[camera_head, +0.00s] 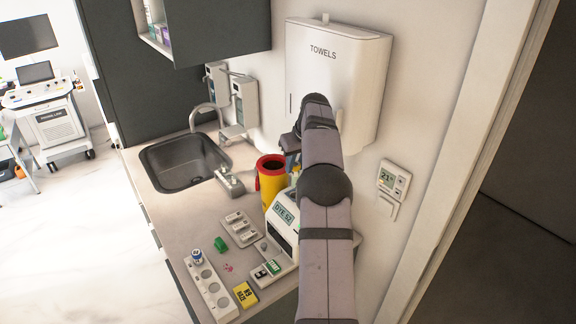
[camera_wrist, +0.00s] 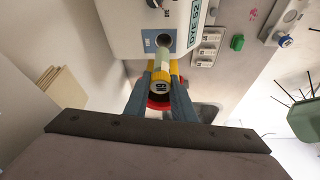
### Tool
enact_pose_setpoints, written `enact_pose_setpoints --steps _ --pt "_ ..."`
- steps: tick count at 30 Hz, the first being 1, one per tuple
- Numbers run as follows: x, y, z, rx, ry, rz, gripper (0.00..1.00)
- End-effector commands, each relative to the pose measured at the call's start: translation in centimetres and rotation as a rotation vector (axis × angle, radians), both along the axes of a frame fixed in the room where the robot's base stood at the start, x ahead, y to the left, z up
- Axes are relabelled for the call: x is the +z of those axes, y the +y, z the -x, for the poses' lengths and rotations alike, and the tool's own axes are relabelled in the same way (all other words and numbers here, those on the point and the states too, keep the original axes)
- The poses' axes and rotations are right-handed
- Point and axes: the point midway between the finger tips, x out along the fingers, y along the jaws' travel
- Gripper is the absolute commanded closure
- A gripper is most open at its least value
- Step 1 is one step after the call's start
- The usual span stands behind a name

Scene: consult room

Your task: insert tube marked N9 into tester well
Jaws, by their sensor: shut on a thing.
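I cannot tell whether the tube tip is inside the well. In the head view the tester (camera_head: 283,216) stands on the counter beside my arm; the tube and fingertips are mostly hidden there.
A yellow sharps bin (camera_head: 271,184) with a red rim stands close behind the tester. A white rack (camera_head: 209,285) with a blue-capped tube, a green piece (camera_head: 220,244) and a yellow block (camera_head: 246,295) are at the front. A towel dispenser (camera_head: 335,75) hangs above.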

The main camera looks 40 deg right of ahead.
Motion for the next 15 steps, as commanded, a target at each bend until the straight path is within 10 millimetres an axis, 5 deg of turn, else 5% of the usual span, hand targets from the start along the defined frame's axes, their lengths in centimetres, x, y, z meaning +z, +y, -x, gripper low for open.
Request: enact_pose_setpoints --steps 15 --pt "-1.6 0.0 0.0 0.0 0.0 0.0 1.0"
